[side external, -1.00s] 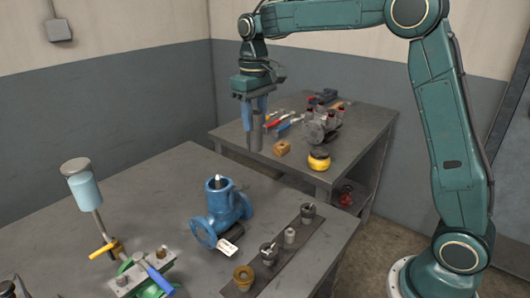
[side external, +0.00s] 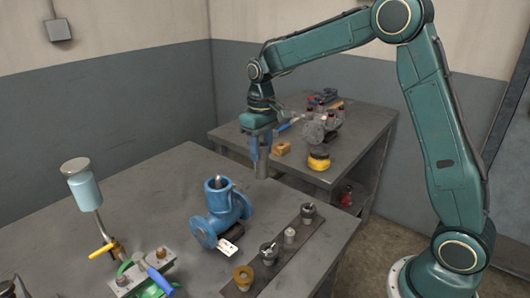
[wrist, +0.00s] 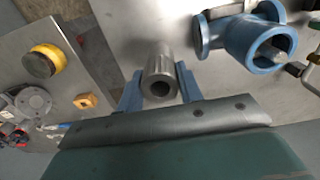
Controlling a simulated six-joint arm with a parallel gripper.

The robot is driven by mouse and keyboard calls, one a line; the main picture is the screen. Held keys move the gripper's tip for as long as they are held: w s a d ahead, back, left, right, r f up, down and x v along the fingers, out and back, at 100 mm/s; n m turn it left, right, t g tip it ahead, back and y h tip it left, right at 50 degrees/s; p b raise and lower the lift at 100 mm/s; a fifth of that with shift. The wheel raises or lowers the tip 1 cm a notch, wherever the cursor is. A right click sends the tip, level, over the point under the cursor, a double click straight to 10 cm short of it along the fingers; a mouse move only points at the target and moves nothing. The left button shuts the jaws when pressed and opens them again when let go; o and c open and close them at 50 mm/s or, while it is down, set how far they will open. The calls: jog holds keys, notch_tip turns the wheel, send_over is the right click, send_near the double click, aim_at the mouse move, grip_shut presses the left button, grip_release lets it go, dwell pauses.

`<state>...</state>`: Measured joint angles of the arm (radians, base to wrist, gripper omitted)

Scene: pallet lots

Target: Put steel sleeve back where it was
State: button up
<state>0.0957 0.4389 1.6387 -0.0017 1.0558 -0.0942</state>
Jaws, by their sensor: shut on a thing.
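A grey steel sleeve (side external: 261,170) hangs upright from my gripper (side external: 260,155), above the far part of the front table. In the wrist view the sleeve (wrist: 160,62) shows its round open end between the two blue fingers of my gripper (wrist: 159,88), which are shut on it. The blue valve body (side external: 219,212) stands on the front table, left of and nearer than the sleeve; in the wrist view the valve body (wrist: 258,40) is at the upper right. A dark strip (side external: 280,262) carries several small fittings in a row, right of the valve.
A rear bench (side external: 345,160) holds tools, a grey machine part (side external: 316,133), a yellow round item (side external: 318,163) and a tan block (side external: 281,149). A light-blue cylinder on a stand (side external: 85,190) and a clamp (side external: 145,272) occupy the front table's left. The table's far middle is clear.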

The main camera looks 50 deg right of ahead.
jog(key=shift+f, duration=5.45)
jog(key=shift+f, duration=0.15)
jog(key=o, duration=1.1)
jog(key=shift+r, duration=6.15)
jog(key=shift+s+r, duration=0.1)
